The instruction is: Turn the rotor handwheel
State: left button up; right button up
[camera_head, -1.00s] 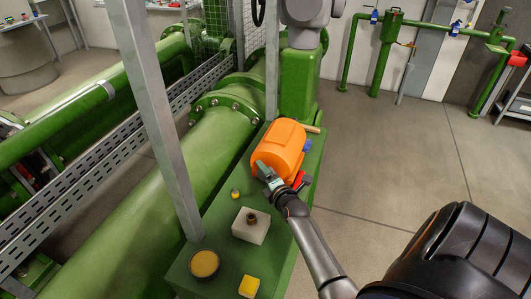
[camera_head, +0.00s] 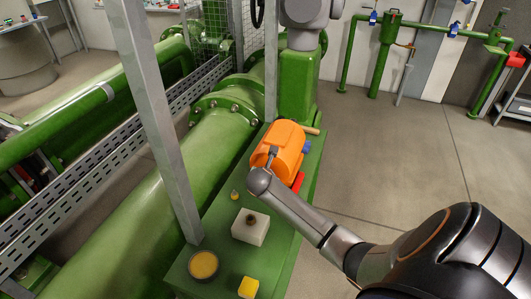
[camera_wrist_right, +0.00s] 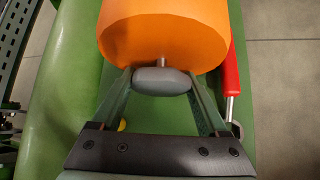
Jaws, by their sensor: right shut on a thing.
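The orange cylindrical case (camera_head: 287,139) lies on a green base beside a large green pipe. Its near round end also fills the top of the right wrist view (camera_wrist_right: 162,35). A grey oval handwheel (camera_wrist_right: 162,81) sits on a short shaft at that end. My right gripper (camera_wrist_right: 163,86) has one finger on each side of the handwheel and is shut on it. In the head view my right gripper (camera_head: 271,157) is at the case's near end, and my wrist hides most of the handwheel. My left gripper is in neither view.
On the green base (camera_head: 222,232) stand a white block (camera_head: 251,229) with a brass fitting, a yellow-topped round tin (camera_head: 203,265), a yellow cube (camera_head: 249,287) and a small yellow item (camera_head: 234,195). A red-handled tool (camera_wrist_right: 230,85) lies right of the case. A grey post (camera_head: 165,130) rises at left.

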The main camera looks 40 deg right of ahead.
jog(key=n+g+h, duration=0.1)
jog(key=g, duration=0.1)
jog(key=shift+n+g, duration=0.3)
jog(key=shift+s+f+n+g+h, duration=0.15)
jog(key=shift+n+g+h, duration=0.65)
jog(key=shift+g, duration=0.4)
jog(key=shift+n+g+h, duration=0.3)
jog(key=shift+g+h, duration=0.2)
jog(key=shift+g, duration=0.2)
jog(key=shift+f+n+g+h+b, duration=0.1)
jog(key=shift+n+g+h+b, duration=0.35)
jog(key=shift+b, duration=0.25)
jog(key=shift+g+b, duration=0.35)
jog(key=shift+b, duration=0.05)
jog(key=n+g+h+b, duration=0.2)
jog(key=n+h+b, duration=0.1)
jog(key=b, duration=0.4)
jog(key=shift+s+f+g+b, duration=0.1)
jog(key=shift+s+g+b, duration=0.05)
jog(key=shift+g+b, duration=0.2)
jog(key=shift+n+h+b, duration=0.25)
jog(key=shift+h+b, duration=0.1)
jog(key=shift+b, duration=0.45)
jog(key=shift+r+n+g+h, duration=0.2)
jog(key=shift+n+g+h, duration=0.1)
jog(key=shift+g, duration=0.05)
jog(key=shift+s, duration=0.1)
